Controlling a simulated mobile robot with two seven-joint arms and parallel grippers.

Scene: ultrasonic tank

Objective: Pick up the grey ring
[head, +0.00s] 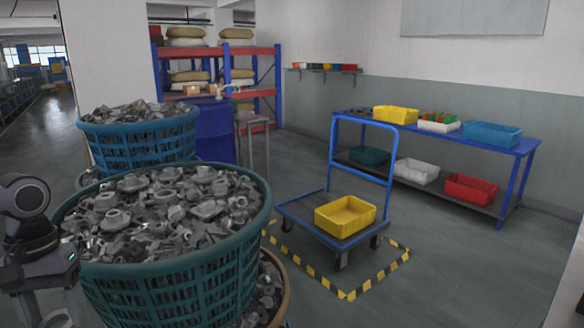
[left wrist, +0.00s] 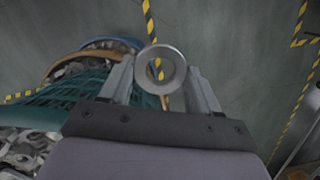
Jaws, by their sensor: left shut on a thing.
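The grey ring (left wrist: 141,70) is in the left wrist view, a smooth metal ring with a round hole. My left gripper (left wrist: 160,72) is shut on it, with one finger on each side. Floor and yellow-black tape show through and behind the ring. In the head view, part of my left arm shows at the left edge, but the fingers and the ring cannot be made out there. My right gripper is in neither view.
A teal basket (head: 165,275) heaped with grey metal parts stands close in front, with a blue basket (head: 140,140) behind it. A blue trolley (head: 290,208) carries a yellow bin (head: 345,216). A blue bench (head: 520,146) with bins stands along the wall.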

